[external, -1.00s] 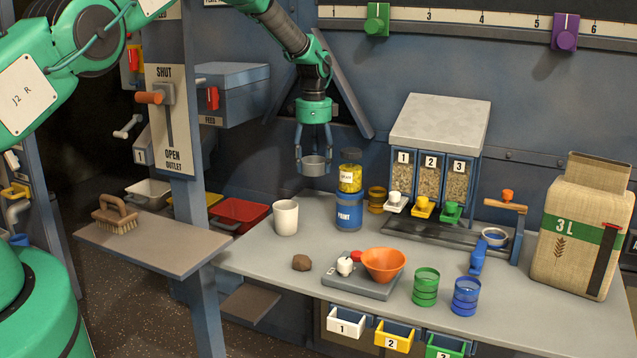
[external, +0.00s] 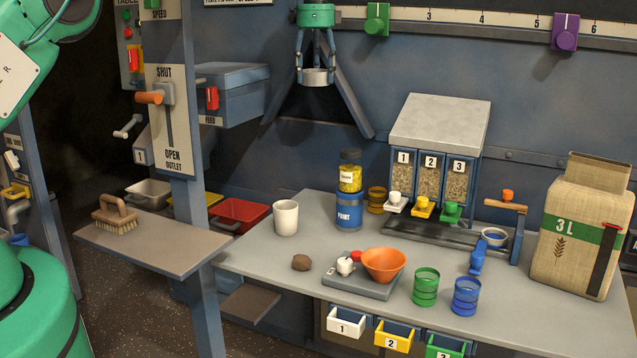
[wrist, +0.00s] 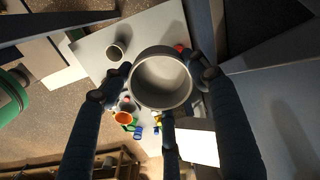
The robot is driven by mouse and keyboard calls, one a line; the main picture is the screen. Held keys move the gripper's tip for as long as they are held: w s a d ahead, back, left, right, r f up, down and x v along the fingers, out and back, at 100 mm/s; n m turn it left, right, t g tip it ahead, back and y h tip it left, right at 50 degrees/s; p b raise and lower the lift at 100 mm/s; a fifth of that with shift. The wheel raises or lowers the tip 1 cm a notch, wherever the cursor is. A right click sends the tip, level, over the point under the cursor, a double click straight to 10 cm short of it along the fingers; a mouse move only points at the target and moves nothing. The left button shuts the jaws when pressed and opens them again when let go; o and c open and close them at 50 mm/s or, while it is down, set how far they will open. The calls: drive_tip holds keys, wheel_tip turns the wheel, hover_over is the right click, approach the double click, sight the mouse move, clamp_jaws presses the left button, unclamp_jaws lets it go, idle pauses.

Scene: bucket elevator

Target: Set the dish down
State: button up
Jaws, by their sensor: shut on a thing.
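My gripper (external: 317,70) is shut on a small grey metal dish (external: 318,78), high above the back of the grey table (external: 250,262). The dish hangs between the fingertips, in front of the blue wall, and looks roughly level. In the wrist view the dish (wrist: 161,80) fills the middle, with my fingers (wrist: 160,77) touching its sides. Its inside looks empty. The tabletop shows far below it.
On the table stand a white cup (external: 285,218), a blue paint tin (external: 349,211) with a yellow jar (external: 350,172) on it, a brown lump (external: 301,263), an orange bowl (external: 384,265), and green (external: 426,287) and blue (external: 467,296) cups. The table's front left is clear.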

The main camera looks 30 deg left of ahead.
drive_tip(key=s+d+m, duration=0.2)
drive_tip(key=d, duration=1.3)
drive_tip(key=m+p, duration=0.3)
drive_tip(key=m, duration=0.2)
hover_over(498, 295)
wheel_tip(498, 295, down, 27)
drive_tip(key=shift+r, duration=0.2)
drive_tip(key=shift+f, duration=0.1)
drive_tip(key=shift+f, duration=3)
drive_tip(key=shift+f, duration=0.1)
drive_tip(key=shift+f, duration=1.75)
